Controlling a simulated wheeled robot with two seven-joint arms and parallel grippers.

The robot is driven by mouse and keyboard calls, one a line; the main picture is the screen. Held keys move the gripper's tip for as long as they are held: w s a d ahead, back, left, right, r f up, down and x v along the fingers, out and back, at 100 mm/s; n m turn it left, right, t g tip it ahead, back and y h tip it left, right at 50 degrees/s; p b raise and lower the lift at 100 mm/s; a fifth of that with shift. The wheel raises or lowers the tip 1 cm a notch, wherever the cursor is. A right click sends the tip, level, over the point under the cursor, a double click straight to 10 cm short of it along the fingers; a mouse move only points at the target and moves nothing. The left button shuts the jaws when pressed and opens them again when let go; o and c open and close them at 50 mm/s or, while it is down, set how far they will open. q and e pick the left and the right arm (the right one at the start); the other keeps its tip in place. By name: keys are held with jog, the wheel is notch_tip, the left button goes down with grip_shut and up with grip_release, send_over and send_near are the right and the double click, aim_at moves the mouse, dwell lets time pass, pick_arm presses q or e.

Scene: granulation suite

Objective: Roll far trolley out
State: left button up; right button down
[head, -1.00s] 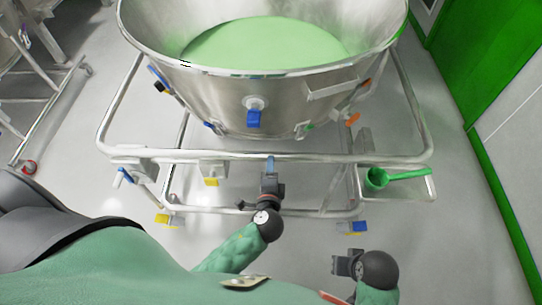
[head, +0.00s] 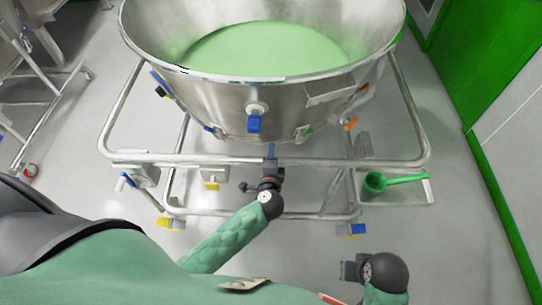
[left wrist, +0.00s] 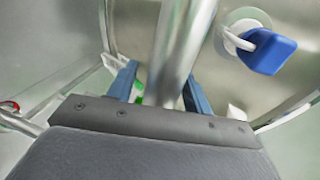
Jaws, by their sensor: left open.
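A steel trolley (head: 208,159) with a tubular frame carries a wide steel bowl (head: 290,92) of pale green powder (head: 265,48) in front of me. My left gripper (head: 271,152) is at the middle of its near top rail. In the left wrist view the blue fingers of my left gripper (left wrist: 160,88) stand apart, with a steel tube (left wrist: 178,45) running between them; I cannot tell whether they touch it. My right gripper (head: 352,269) is low at the right, apart from the trolley; its fingers are not clear.
A green scoop (head: 392,180) lies on a small side tray at the trolley's right. Blue and yellow tabs sit around the frame. Another steel frame (head: 50,118) stands at the left. A wall with a green door (head: 485,60) is at the right.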

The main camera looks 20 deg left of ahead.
pick_arm(q)
grip_shut()
jog(key=shift+s+d+f, duration=0.2)
jog(key=shift+s, duration=0.3)
jog(key=shift+v, duration=0.85)
jog(key=shift+s+f, duration=0.1)
jog(key=shift+s, duration=0.15)
grip_release()
